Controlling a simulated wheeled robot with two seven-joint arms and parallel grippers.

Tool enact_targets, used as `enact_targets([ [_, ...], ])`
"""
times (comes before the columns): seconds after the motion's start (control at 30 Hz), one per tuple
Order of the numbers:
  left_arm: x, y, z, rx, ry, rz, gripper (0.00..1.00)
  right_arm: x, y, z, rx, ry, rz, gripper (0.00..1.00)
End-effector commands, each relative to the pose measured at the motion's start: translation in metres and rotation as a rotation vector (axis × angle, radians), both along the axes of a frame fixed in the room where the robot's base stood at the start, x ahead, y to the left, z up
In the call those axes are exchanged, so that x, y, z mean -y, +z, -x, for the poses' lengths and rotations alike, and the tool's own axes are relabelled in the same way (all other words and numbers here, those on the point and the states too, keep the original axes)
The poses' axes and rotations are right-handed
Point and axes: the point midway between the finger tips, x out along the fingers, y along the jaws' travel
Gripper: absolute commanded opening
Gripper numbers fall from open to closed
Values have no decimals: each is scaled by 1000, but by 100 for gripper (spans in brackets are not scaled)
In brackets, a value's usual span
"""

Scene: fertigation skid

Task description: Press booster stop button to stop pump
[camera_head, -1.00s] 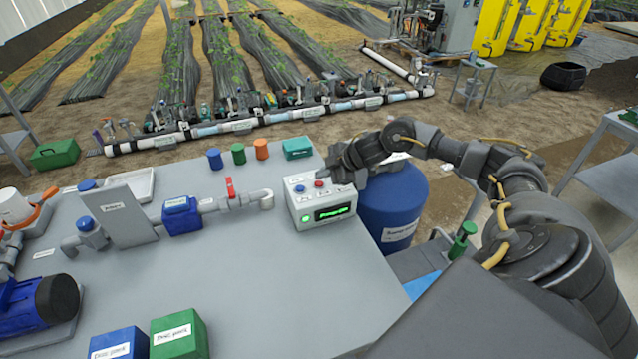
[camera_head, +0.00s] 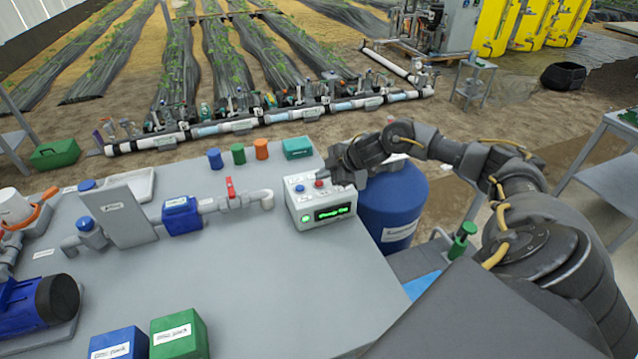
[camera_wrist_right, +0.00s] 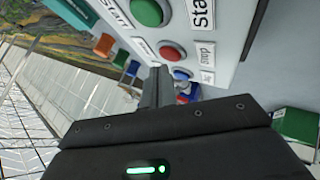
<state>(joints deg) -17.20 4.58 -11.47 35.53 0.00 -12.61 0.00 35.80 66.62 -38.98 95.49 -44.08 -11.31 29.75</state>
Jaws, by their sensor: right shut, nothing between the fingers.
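The grey control box (camera_head: 322,207) stands at the table's back right edge, with a lit green display (camera_head: 332,212) on its front. On its top are a blue button (camera_head: 300,188) and a red button (camera_head: 319,183). My right gripper (camera_head: 328,172) is shut and empty, right over the red button. In the right wrist view, the shut fingers (camera_wrist_right: 158,82) end just below the red button (camera_wrist_right: 172,50), which has a label reading "stop". A green button (camera_wrist_right: 147,12) is above it, by a "start" label. I cannot tell whether the fingertips touch red. My left gripper is out of view.
A grey pipe with a red-handled valve (camera_head: 231,188) runs left of the box. Blue (camera_head: 119,343) and green (camera_head: 179,334) blocks sit at the table front. The table middle is clear.

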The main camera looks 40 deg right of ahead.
Motion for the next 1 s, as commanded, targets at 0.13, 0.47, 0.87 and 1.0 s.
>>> enact_targets([
  [0.13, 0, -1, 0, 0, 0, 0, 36, 0, -5, 0, -1, 0, -1, 0],
  [0.47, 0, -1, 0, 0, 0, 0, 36, 0, -4, 0, 0, 0, 0, 0],
  [0.87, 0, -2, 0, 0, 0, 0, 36, 0, -9, 0, 0, 0, 0, 0],
  [1.0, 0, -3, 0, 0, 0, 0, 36, 0, -10, 0, 0, 0, 0, 0],
])
